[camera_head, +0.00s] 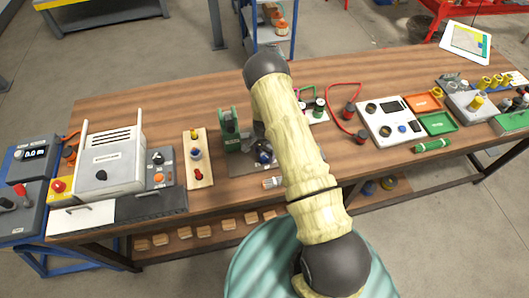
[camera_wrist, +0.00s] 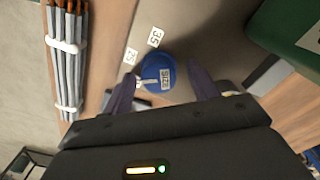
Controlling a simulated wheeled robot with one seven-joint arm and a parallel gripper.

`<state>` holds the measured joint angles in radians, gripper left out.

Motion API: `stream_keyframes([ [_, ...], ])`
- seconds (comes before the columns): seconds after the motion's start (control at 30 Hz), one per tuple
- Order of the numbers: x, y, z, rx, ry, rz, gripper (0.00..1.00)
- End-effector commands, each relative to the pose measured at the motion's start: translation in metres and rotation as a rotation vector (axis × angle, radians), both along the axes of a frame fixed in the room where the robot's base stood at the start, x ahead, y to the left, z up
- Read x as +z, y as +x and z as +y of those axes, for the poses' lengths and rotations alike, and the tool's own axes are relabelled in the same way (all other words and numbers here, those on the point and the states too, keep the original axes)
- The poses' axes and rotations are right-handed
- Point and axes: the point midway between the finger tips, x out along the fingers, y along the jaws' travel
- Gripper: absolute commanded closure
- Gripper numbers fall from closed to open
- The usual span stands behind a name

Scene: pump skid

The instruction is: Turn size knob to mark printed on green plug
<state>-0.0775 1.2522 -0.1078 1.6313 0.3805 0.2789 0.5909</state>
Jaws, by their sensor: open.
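The size knob (camera_wrist: 154,74) is a blue round knob labelled SIZE, seen in the wrist view on a grey-brown plate. A white pointer line on it points left, towards my left finger. Labels 35 (camera_wrist: 155,37) and 25 (camera_wrist: 131,56) stand beside it; any other label is hidden. My gripper (camera_wrist: 162,72) is open, its two dark fingers on either side of the knob; contact cannot be told. In the head view my arm covers part of this area. A green plug (camera_head: 319,107) appears right of my arm by a green cable; its printed mark is unreadable.
A green tool body (camera_wrist: 290,28) stands close at right in the wrist view. A tied bundle of grey, orange-tipped wires (camera_wrist: 65,60) lies at left. A red cable (camera_head: 330,98) and a panel box (camera_head: 388,117) are on the bench right of my arm.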

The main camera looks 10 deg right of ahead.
Motion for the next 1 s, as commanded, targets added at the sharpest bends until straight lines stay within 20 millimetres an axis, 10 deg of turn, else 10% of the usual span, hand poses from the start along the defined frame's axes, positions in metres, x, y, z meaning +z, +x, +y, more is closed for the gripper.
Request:
stream_keyframes([
  [0.2,0.0001,0.0001,-0.0022,-0.004,0.0,0.0,0.43],
  [0.43,0.0003,0.0002,-0.0024,-0.004,0.0,0.0,0.85],
  [1.0,-0.0021,0.0006,-0.0006,0.145,0.0,-0.001,0.85],
])
